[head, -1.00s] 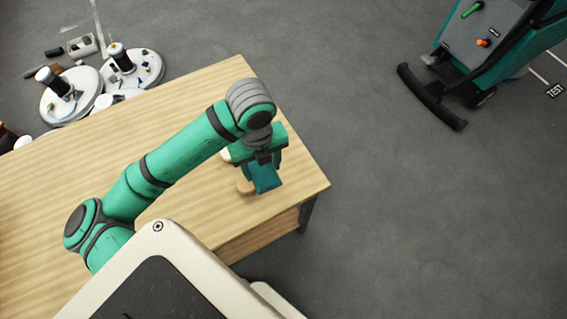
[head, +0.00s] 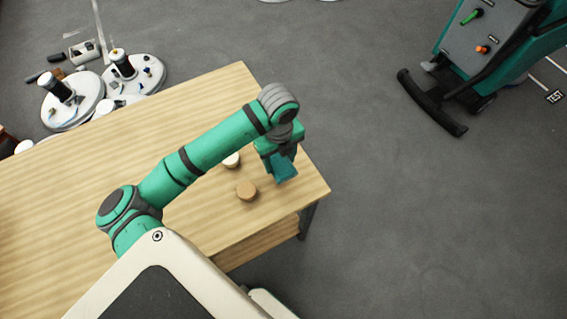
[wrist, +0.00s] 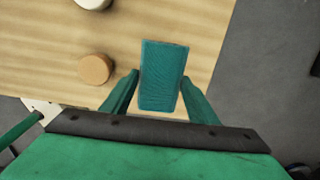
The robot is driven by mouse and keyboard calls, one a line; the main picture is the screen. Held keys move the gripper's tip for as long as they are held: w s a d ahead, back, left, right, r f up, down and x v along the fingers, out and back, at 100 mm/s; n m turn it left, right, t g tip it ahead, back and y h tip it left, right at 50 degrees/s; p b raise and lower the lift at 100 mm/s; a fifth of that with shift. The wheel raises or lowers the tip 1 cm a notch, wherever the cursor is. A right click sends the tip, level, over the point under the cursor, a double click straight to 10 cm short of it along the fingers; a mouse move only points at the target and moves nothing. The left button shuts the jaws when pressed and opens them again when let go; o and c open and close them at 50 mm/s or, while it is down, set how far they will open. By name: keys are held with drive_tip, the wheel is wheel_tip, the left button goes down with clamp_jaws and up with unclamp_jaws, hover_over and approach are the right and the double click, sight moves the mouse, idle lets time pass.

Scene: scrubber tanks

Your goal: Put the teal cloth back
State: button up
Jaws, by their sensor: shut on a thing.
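The teal cloth (head: 286,171) is a folded, rectangular piece in my gripper (head: 279,158), over the right end of the wooden table. In the wrist view the cloth (wrist: 163,76) sits between the two green fingers of my gripper (wrist: 160,98), which are shut on it. Its far end sticks out past the fingertips. I cannot tell how high it is above the table top.
A tan round piece (head: 246,190) and a white round piece (head: 231,160) stand on the wooden table (head: 215,100), left of the cloth. Round white trays (head: 72,100) with items lie at the back left. A teal scrubber machine (head: 485,50) stands at the back right. Grey floor (head: 420,220) between is clear.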

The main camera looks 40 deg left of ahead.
sight(284, 165)
drive_tip(key=shift+w+f, duration=0.85)
drive_tip(key=shift+f, duration=1.85)
drive_tip(key=o, duration=1.1)
drive_tip(key=shift+f, duration=0.1)
wheel_tip(284, 165, up, 12)
drive_tip(key=shift+r, duration=0.15)
